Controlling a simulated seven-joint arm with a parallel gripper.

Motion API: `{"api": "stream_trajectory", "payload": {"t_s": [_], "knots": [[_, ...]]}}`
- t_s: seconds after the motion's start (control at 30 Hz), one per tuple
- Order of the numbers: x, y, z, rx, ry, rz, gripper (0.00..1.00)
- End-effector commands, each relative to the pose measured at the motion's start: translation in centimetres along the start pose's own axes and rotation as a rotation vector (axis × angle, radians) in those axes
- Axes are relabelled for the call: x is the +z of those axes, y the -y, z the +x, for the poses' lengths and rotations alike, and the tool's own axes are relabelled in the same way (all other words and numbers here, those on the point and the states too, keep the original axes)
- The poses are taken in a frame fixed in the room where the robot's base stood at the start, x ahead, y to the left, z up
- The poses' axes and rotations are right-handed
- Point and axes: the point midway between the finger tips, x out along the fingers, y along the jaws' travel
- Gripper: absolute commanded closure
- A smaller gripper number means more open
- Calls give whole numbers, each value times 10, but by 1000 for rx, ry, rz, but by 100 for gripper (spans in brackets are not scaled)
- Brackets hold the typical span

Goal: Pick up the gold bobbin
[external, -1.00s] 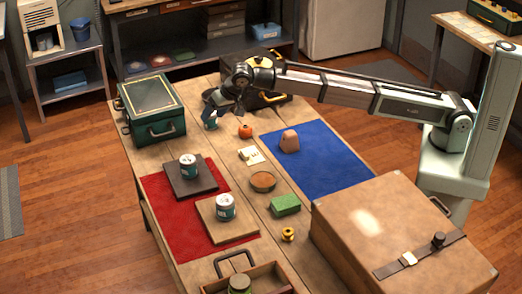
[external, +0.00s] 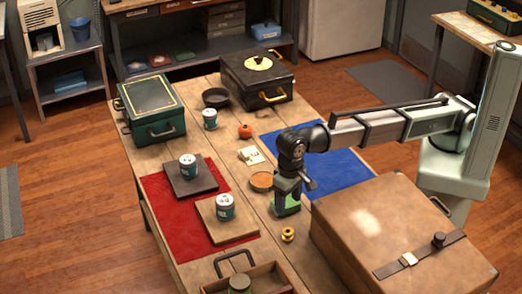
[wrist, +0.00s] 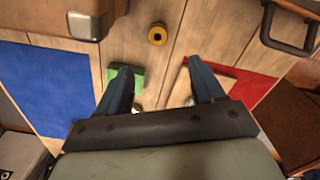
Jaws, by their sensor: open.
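The gold bobbin (external: 288,235) stands on the bare wooden table between the red mat and the tan case. It also shows in the wrist view (wrist: 157,34), beyond my fingertips and near the top edge. My gripper (wrist: 160,88) is open, with its two blue-grey fingers apart and nothing held between them. In the external view my gripper (external: 287,207) points down over the green block, behind the bobbin and apart from it.
The green block (wrist: 124,77) lies under my gripper, partly hidden. The large tan case (external: 395,225) stands close on the bobbin's right. A wooden tray (external: 262,276) with a handle lies in front. Cans stand on boards on the red mat (external: 165,230).

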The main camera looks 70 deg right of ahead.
Motion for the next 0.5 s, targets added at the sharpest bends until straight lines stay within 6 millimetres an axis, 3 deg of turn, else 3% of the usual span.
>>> {"api": "stream_trajectory", "payload": {"t_s": [0.17, 0.5], "knots": [[5, -1, 18, 7, 4, -2, 32], [4, -1, 71, 6, 4, -2, 32]]}}
